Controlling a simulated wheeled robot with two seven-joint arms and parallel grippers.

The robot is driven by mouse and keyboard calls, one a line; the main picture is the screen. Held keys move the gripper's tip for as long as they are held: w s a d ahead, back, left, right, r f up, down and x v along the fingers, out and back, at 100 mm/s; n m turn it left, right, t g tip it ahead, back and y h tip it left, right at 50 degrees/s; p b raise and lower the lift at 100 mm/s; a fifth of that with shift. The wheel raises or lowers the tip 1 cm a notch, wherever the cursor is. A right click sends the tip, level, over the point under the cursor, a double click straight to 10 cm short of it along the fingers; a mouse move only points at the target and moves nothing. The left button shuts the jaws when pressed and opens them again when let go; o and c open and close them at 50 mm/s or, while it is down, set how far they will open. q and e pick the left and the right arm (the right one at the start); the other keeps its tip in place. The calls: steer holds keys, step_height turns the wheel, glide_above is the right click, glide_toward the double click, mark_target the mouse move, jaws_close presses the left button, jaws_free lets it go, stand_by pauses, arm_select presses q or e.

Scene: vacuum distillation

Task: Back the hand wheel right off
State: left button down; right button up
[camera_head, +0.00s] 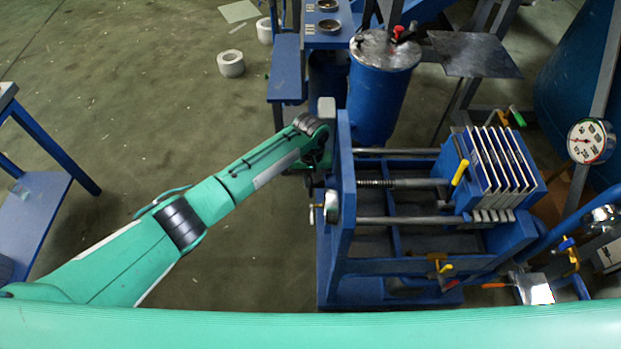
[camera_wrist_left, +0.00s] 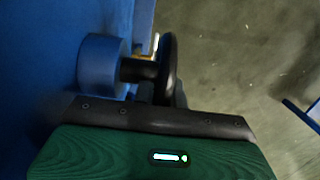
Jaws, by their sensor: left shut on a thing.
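The hand wheel is a dark round rim (camera_wrist_left: 168,68) on a short dark shaft in the left wrist view, beside a blue round boss (camera_wrist_left: 100,66) on the blue frame. In the head view my left arm reaches in from the left, and my left gripper (camera_head: 318,160) is at the left face of the press's upright end plate (camera_head: 345,190). It is shut on the wheel; its fingers are mostly hidden. A threaded screw (camera_head: 400,183) runs from the end plate to the blue block and white plates (camera_head: 497,165). My right gripper is not in view.
A silver round fitting (camera_head: 331,206) sits just below my gripper on the end plate. A blue tank (camera_head: 382,95) stands close behind. A blue bench (camera_head: 287,68) is behind my forearm; a blue table (camera_head: 40,215) is at left. Floor between is open.

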arm_select(q)
steer(key=shift+g, duration=0.6)
steer(key=shift+f+g, duration=0.1)
steer(key=shift+g, duration=0.2)
steer(key=c, duration=1.4)
jaws_free()
steer(key=shift+c, duration=0.2)
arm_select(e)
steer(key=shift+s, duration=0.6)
arm_select(q)
steer(key=v, duration=1.3)
steer(key=shift+r+b, duration=0.4)
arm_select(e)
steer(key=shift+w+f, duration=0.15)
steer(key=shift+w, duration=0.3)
